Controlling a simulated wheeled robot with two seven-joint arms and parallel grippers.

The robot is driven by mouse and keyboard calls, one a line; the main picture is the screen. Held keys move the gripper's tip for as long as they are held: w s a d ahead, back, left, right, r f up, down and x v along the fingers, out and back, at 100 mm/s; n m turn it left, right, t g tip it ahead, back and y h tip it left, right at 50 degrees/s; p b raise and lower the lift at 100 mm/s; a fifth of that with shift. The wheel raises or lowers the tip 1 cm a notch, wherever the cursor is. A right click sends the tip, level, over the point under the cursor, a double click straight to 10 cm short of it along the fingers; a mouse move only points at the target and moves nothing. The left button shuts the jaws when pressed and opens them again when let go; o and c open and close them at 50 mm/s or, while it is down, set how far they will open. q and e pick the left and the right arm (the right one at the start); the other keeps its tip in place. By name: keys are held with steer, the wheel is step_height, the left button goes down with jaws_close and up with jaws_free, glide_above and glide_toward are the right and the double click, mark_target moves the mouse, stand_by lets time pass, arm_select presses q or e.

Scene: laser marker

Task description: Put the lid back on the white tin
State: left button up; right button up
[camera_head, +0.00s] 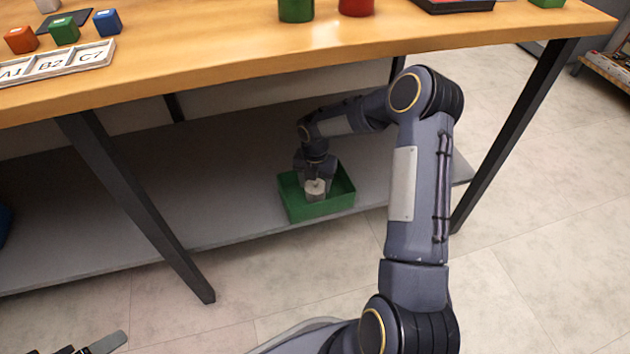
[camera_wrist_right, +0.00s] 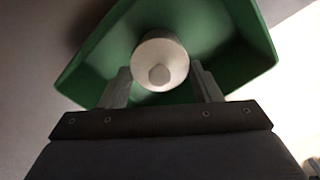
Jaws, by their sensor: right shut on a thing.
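The white tin (camera_head: 315,195) is inside a green bin (camera_head: 322,209) on the grey lower shelf under the table. A small pale knob-like piece shows at its top, so the lid (camera_wrist_right: 159,76) seems to be on it or just over it. I cannot tell whether the lid is fully seated. My right gripper (camera_head: 316,182) reaches down into the bin. In the right wrist view its two fingers (camera_wrist_right: 160,85) stand on either side of the white round piece, shut on it. My left gripper (camera_head: 103,343) shows only partly at the bottom left edge.
Coloured blocks (camera_head: 64,31), a labelled tray (camera_head: 55,64) and cups (camera_head: 296,9) are on top.

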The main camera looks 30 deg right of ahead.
stand_by(0.3)
steer(key=o, duration=1.4)
